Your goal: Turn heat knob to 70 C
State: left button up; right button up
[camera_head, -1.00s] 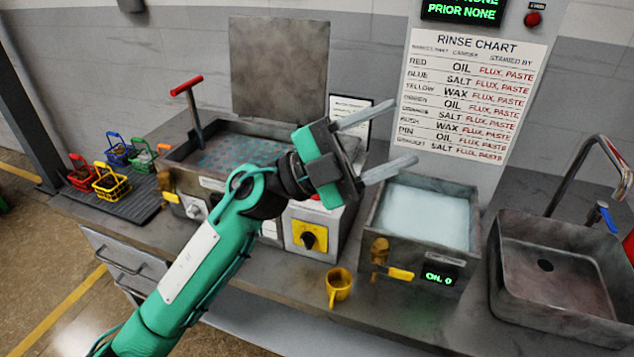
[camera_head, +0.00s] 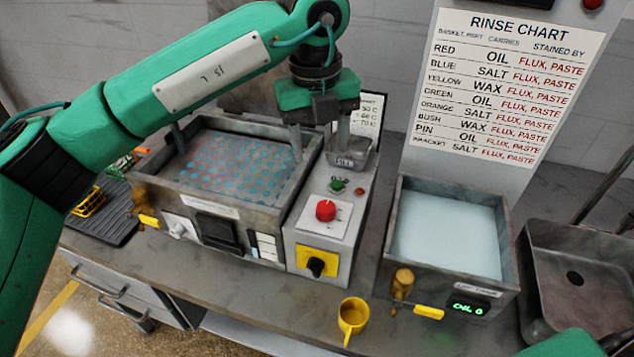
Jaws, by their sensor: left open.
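The control box beside the heated tank carries a red knob (camera_head: 326,210) on a white plate and a black knob (camera_head: 316,266) on a yellow plate. A pale knob (camera_head: 178,230) sits on the tank's front. Their labels are too small to read, so I cannot tell which is the heat knob or its setting. My left gripper (camera_head: 319,150) is open and empty, its fingers pointing down over the back of the control box, behind the red knob and apart from it. One finger partly hides a small metal tray (camera_head: 350,158). My right gripper is out of view.
The tank (camera_head: 270,215) with a perforated plate stands left of the control box. A rinse basin (camera_head: 392,225) with pale liquid and a sink (camera_head: 528,290) stand to the right. A yellow mug (camera_head: 353,315) is near the bench's front edge. A yellow basket (camera_head: 88,203) is at left.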

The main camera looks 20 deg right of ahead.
pick_arm(q)
jog(key=p, duration=0.2)
send_near(325, 206)
jog(key=shift+s+f, duration=0.15)
jog(key=shift+f, duration=0.05)
jog(key=f, duration=0.3)
jog(key=shift+w+d+f, duration=0.1)
jog(key=shift+w+f, duration=0.15)
jog(key=shift+f, duration=0.15)
notch_tip(325, 206, down, 4)
jog(key=shift+s+d+r+p, duration=0.1)
jog(key=shift+r+p, duration=0.1)
jog(key=shift+p, duration=0.45)
jog(key=shift+f, duration=0.5)
jog(key=c, duration=1)
jog(key=shift+o, duration=0.2)
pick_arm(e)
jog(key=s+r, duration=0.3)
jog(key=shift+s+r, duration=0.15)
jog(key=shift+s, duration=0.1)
